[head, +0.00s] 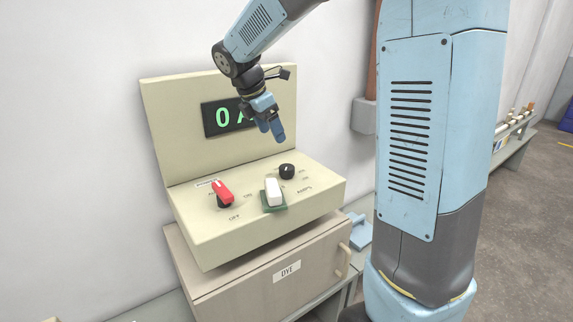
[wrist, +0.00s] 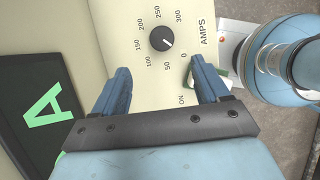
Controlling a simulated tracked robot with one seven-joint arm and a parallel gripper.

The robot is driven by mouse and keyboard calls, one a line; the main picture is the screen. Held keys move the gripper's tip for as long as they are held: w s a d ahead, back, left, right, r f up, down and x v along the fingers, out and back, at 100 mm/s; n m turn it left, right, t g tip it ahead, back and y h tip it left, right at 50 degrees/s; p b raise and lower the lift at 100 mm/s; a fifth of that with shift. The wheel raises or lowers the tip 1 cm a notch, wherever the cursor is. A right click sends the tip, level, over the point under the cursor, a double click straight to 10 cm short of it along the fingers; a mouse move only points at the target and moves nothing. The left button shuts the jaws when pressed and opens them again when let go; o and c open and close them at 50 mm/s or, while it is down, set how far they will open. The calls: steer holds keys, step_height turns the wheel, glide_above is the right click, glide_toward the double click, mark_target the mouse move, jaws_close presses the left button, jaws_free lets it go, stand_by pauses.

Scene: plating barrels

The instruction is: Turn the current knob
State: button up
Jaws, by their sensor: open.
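The current knob (head: 287,171) is a small round black knob at the back right of the cream control box's sloped top. In the wrist view the knob (wrist: 161,38) sits in a ring of numbers from 0 to 300 beside the word AMPS. Its pale mark seems to point toward 0. My gripper (head: 272,133) is above the panel, in front of the display, apart from the knob. In the wrist view my open gripper (wrist: 161,66) has nothing between its blue fingers, and the knob shows beyond the gap. The green display (head: 222,117) shows 0, partly hidden by my gripper.
A red switch lever (head: 222,190) with ON and OFF labels stands left on the panel. A white lever on a green base (head: 273,193) stands close in front of the knob. A wall is behind.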

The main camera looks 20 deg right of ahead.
mark_target(287, 166)
steer(key=x, duration=1.3)
steer(key=shift+a+f, duration=0.15)
steer(key=shift+f, duration=0.1)
steer(key=shift+r, duration=0.1)
steer(key=c, duration=1)
steer(key=shift+w+d, duration=0.1)
steer(key=shift+d, duration=0.15)
steer(key=shift+a, duration=0.2)
